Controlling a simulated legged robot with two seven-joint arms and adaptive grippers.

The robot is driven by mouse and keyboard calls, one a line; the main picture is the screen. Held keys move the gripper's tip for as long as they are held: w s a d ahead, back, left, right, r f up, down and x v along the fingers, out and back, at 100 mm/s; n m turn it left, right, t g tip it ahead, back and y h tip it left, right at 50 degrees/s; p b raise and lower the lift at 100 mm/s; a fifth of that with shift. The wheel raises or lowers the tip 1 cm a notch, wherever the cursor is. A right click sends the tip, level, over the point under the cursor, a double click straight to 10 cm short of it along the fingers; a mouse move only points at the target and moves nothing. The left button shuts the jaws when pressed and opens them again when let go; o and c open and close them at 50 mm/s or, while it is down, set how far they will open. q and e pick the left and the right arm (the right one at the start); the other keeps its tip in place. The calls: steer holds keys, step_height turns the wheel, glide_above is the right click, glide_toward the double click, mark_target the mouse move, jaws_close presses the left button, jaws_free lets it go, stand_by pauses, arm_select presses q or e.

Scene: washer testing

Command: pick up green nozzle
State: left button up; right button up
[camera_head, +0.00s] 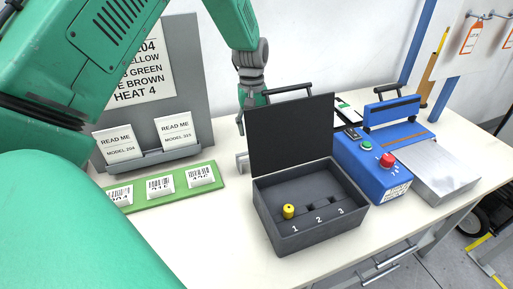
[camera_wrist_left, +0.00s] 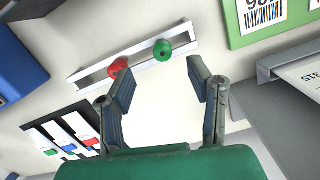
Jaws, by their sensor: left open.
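The green nozzle (camera_wrist_left: 162,49) sits on a narrow white metal rack (camera_wrist_left: 180,37) in the left wrist view, ahead of my fingertips. A red nozzle (camera_wrist_left: 118,67) stands on the same rack, close to the left fingertip. My left gripper (camera_wrist_left: 160,70) is open and empty, with the green nozzle beyond the gap between its fingers. In the head view my left gripper (camera_head: 242,118) hangs behind the open black box (camera_head: 310,233), whose lid hides most of the rack. A yellow nozzle (camera_head: 288,211) stands in the box near number 1. My right gripper is not in view.
A blue sealing machine (camera_head: 372,172) with a red button stands right of the box. A green tray (camera_head: 134,203) with barcode labels lies on the left, before a grey sign stand (camera_head: 203,80). The table front between tray and box is clear.

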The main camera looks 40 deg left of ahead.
arm_select(q)
steer(key=f, duration=0.1)
steer(key=a+f, duration=0.1)
steer(key=f, duration=0.1)
steer(key=shift+f, duration=0.1)
steer(key=f, duration=0.1)
steer(key=d+f, duration=0.1)
steer(key=f, duration=0.2)
steer(key=shift+s+d+f, duration=0.15)
steer(key=shift+d+f, duration=0.15)
steer(key=shift+f, duration=0.05)
steer(key=shift+a, duration=0.2)
steer(key=shift+s+a+f, duration=0.1)
steer(key=shift+a, duration=0.05)
jaws_close()
